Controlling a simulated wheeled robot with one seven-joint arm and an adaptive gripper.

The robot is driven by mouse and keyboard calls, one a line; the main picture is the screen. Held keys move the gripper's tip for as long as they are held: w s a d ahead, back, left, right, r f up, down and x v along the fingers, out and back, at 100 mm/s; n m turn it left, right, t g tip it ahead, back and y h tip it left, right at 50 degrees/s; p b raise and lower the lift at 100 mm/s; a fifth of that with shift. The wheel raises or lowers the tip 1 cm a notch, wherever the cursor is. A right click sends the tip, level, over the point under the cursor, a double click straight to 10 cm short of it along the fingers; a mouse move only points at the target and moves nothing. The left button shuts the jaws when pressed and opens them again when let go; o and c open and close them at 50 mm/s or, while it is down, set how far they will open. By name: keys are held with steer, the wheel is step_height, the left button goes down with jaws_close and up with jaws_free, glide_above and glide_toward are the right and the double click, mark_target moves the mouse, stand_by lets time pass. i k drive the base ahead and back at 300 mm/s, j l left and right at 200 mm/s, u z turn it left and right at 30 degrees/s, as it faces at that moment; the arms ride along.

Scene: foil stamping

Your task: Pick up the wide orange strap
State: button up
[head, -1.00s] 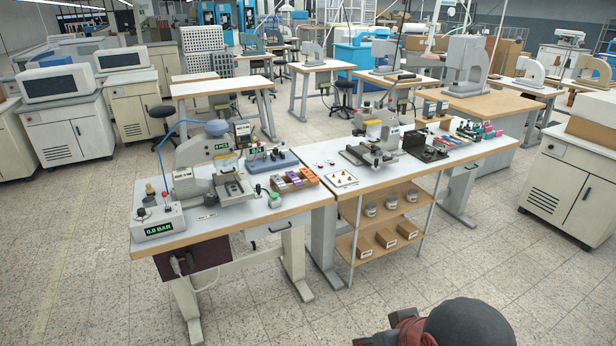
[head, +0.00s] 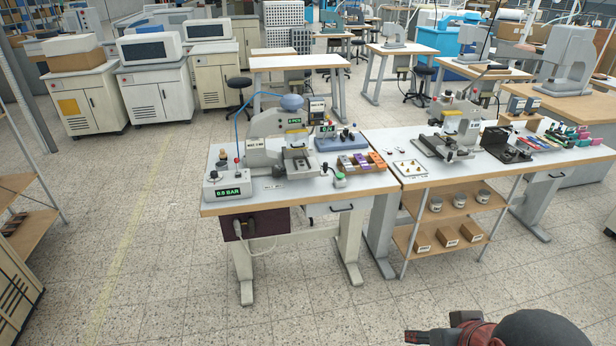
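Small orange and purple pieces lie in a low wooden holder (head: 366,170) at the right end of the left workbench, in the head view. An orange piece (head: 377,160) shows at its right side. The pieces are too small for me to tell which one is the wide orange strap. Part of my arm, dark and red, shows at the bottom right edge. What may be my gripper (head: 430,336) is a dark shape there, cut off by the frame, far in front of the benches. Its fingers cannot be made out.
A stamping press (head: 270,145) and a pressure box (head: 228,183) reading about 0.0 BAR stand left of the holder. The right workbench (head: 405,184) adjoins. The tiled floor before the benches is clear.

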mark_target(380, 164)
steer(key=i+l, duration=0.1)
steer(key=i, duration=0.35)
steer(key=i+u, duration=0.15)
steer(key=i, duration=0.35)
steer(key=i+l, duration=0.2)
steer(key=i, duration=0.25)
steer(key=i+l+u, duration=0.15)
steer(key=i, duration=0.3)
steer(key=i+l, duration=0.15)
steer(key=i, duration=0.3)
steer(key=i+l+u, duration=0.15)
steer(key=i, duration=0.3)
